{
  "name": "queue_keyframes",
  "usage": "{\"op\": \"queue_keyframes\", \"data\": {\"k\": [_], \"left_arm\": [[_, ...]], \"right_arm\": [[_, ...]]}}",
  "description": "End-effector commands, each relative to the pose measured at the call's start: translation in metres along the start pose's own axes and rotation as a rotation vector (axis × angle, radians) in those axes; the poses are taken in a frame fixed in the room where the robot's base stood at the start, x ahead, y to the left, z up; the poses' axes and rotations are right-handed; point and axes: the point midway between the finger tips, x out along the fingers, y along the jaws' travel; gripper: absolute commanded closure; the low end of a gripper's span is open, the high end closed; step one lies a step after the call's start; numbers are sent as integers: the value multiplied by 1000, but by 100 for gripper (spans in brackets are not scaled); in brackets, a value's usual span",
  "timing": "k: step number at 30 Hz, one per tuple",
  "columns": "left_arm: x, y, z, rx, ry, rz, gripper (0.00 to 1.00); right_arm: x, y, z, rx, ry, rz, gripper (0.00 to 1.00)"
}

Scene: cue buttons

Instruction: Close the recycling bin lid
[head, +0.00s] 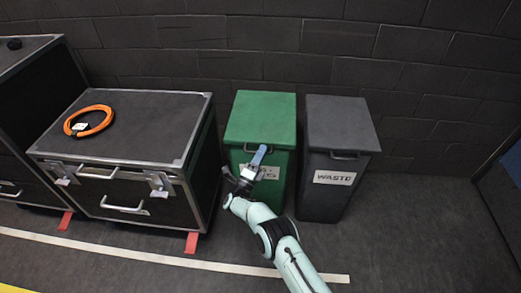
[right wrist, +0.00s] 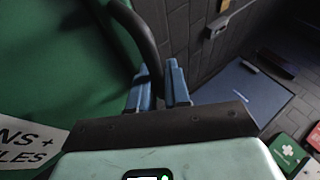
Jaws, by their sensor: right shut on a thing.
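The green recycling bin (head: 283,190) stands against the dark wall, its white label partly covered by my right gripper and arm. Its green lid (head: 262,112) lies flat over the top, with no gap that I can see. The bin's dark handle (head: 246,150) is at the front below the lid edge; in the right wrist view the black handle bar (right wrist: 139,32) runs down to the blue fingers. My right gripper (head: 261,155) is shut on this handle at the bin's front. The bin's green surface (right wrist: 55,60) fills the left of the wrist view. My left gripper is not in view.
A dark grey waste bin (head: 325,203) stands close on the right. A black flight case (head: 130,145) with an orange cable coil (head: 97,110) on top stands on the left. The floor (head: 420,230) at the right is clear.

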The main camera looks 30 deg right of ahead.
Motion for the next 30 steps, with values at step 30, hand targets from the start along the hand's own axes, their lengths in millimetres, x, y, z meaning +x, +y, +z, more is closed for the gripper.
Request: {"op": "queue_keyframes", "data": {"k": [30], "left_arm": [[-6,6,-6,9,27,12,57]], "right_arm": [[-22,5,-1,-6,-4,14,62]]}}
